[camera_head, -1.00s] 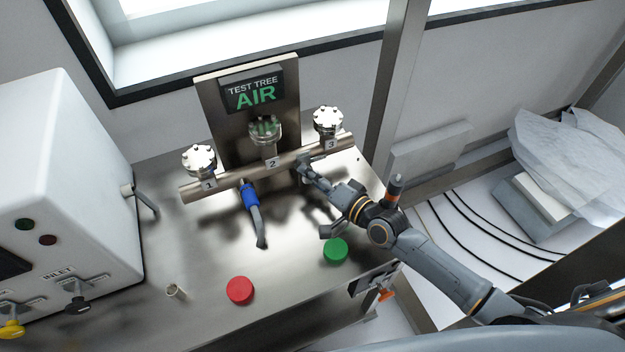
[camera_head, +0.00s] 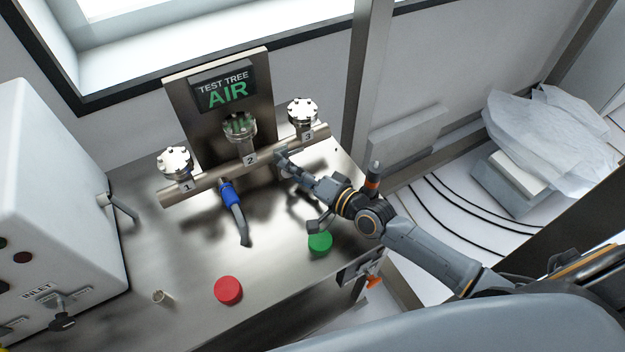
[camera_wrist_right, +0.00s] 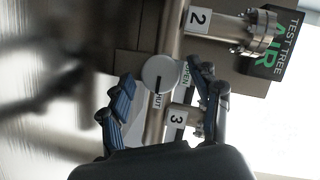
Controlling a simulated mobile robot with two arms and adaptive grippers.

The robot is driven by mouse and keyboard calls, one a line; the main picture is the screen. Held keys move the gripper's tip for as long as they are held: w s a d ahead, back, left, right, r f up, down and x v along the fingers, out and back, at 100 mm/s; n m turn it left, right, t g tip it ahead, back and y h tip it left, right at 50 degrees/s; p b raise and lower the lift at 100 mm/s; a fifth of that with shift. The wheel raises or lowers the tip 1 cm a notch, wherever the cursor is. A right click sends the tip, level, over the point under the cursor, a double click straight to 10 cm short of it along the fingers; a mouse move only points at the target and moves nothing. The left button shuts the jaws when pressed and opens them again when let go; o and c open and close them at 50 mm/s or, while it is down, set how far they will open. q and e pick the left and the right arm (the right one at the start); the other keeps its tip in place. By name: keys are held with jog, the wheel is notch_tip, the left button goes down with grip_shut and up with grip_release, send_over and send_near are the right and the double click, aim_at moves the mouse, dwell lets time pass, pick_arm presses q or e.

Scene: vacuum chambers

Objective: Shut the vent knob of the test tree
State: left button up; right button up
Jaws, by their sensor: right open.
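The test tree (camera_head: 222,174) is a horizontal metal pipe with three numbered flanged ports, below a screen reading TEST TREE AIR (camera_head: 223,90). The vent knob (camera_wrist_right: 160,72) is a round pale grey disc in the right wrist view, with OPEN and SHUT labels beside it. Its dark pointer mark lies on the side towards the SHUT label. My right gripper (camera_head: 287,178) is at the pipe between ports 2 and 3; in the wrist view its open fingers (camera_wrist_right: 160,92) stand on either side of the knob. I cannot tell whether they touch it. The arm hides the knob in the head view.
A red button (camera_head: 228,290) and a green button (camera_head: 320,243) sit on the steel bench, the green one close under my right gripper. A white cabinet (camera_head: 50,190) stands at left, a metal post (camera_head: 362,80) behind right.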

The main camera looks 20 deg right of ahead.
jog(key=v, duration=1.1)
jog(key=shift+f, duration=0.1)
